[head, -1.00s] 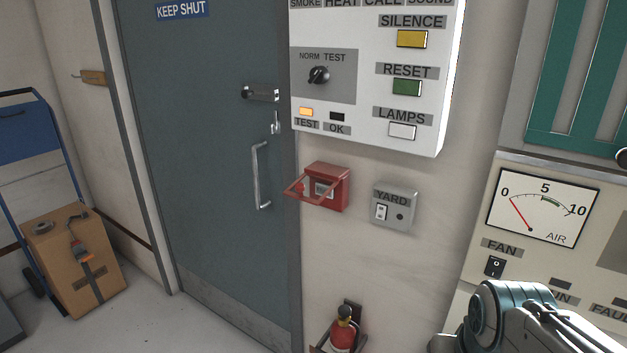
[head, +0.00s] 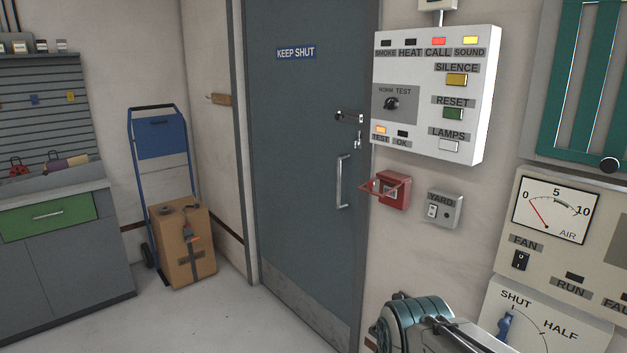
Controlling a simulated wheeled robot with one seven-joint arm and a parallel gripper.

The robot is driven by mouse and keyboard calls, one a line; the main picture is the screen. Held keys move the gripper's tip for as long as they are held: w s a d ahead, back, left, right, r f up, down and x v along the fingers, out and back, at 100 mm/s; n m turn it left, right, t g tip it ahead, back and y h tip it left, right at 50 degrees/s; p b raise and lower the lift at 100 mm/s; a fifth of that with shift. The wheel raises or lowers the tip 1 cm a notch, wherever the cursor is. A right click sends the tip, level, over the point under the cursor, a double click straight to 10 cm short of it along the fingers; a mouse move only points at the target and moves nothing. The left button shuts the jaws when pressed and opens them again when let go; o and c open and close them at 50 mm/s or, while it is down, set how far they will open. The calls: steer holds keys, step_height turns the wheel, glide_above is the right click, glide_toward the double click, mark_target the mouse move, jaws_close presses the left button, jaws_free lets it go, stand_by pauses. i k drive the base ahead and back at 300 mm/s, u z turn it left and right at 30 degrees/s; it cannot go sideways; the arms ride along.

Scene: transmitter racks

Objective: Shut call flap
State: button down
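The red call point (head: 394,190) is a small box on the wall, right of the door and below the white alarm panel. Its flap (head: 375,187) is a framed clear cover that stands out to the left and front, so it is open. My gripper is out of view; only part of my arm shows at the bottom right, below the call point and apart from it.
The white alarm panel (head: 433,95) has CALL and SOUND lamps lit. The grey YARD switch box (head: 443,210) sits right of the call point. A grey door (head: 300,150), a trolley with a box (head: 183,243) and a cabinet (head: 60,250) stand left. Floor before the door is clear.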

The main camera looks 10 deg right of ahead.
mark_target(370, 183)
steer(key=u, duration=0.4)
steer(key=i, duration=1)
steer(key=z, duration=0.35)
